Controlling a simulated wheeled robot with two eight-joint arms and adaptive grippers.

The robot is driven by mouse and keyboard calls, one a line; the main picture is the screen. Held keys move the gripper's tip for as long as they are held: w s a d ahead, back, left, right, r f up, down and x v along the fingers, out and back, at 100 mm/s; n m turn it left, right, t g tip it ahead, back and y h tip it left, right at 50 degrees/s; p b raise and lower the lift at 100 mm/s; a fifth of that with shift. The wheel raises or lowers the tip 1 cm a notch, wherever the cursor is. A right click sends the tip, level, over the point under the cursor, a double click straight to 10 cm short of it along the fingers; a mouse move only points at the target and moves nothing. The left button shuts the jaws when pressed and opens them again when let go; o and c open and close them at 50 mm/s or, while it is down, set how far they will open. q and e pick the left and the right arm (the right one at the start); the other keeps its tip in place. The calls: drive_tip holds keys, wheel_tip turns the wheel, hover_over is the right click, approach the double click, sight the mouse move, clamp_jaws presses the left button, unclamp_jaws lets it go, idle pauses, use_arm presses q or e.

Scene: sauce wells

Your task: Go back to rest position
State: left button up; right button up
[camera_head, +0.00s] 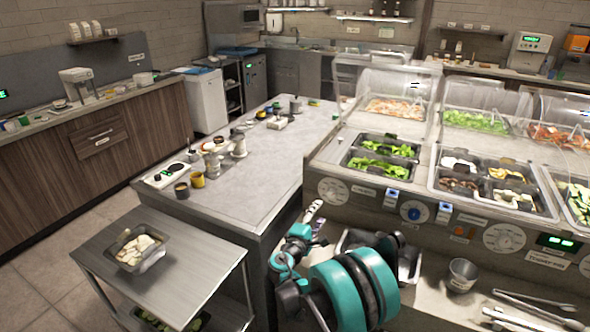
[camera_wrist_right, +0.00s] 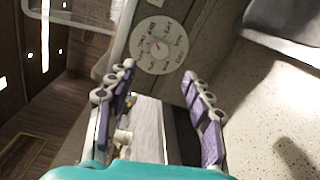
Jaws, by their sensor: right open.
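My right arm, teal and black, comes in at the bottom middle of the head view. My right gripper (camera_head: 314,217) is at its far end, small and partly hidden by the arm. It is beside the near end of the grey counter and the front of the serving station. In the right wrist view the two purple-padded fingers of the gripper (camera_wrist_right: 158,80) are spread apart. Nothing is held between them. My left gripper is in neither view.
The serving station (camera_head: 345,212) with food wells is to the right. A grey counter (camera_head: 262,180) with jars is at centre. A steel cart (camera_head: 190,283) with a food pan (camera_head: 130,262) stands at left. A metal cup (camera_head: 462,274) and tongs (camera_head: 535,300) lie on the front ledge.

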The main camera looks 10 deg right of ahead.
drive_tip(key=s+d+r+m+g+y, duration=0.2)
drive_tip(key=s+d+m, duration=0.1)
drive_tip(key=s, duration=0.5)
drive_tip(key=s+d+r+m+g+y, duration=0.1)
drive_tip(key=s+d+r+m+g, duration=0.25)
drive_tip(key=s, duration=0.45)
drive_tip(key=s+a+f+m+y, duration=0.1)
drive_tip(key=s+a+m+y, duration=0.1)
drive_tip(key=s, duration=0.5)
drive_tip(key=s+a+f+m+g+y, duration=0.1)
drive_tip(key=s+a+f+m+y, duration=0.1)
drive_tip(key=s, duration=0.5)
drive_tip(key=s+a+f+m+y, duration=0.2)
drive_tip(key=s+m, duration=0.1)
drive_tip(key=s, duration=0.5)
drive_tip(key=shift+a+g+y, duration=0.15)
drive_tip(key=shift+g+y, duration=0.2)
drive_tip(key=shift+y, duration=0.05)
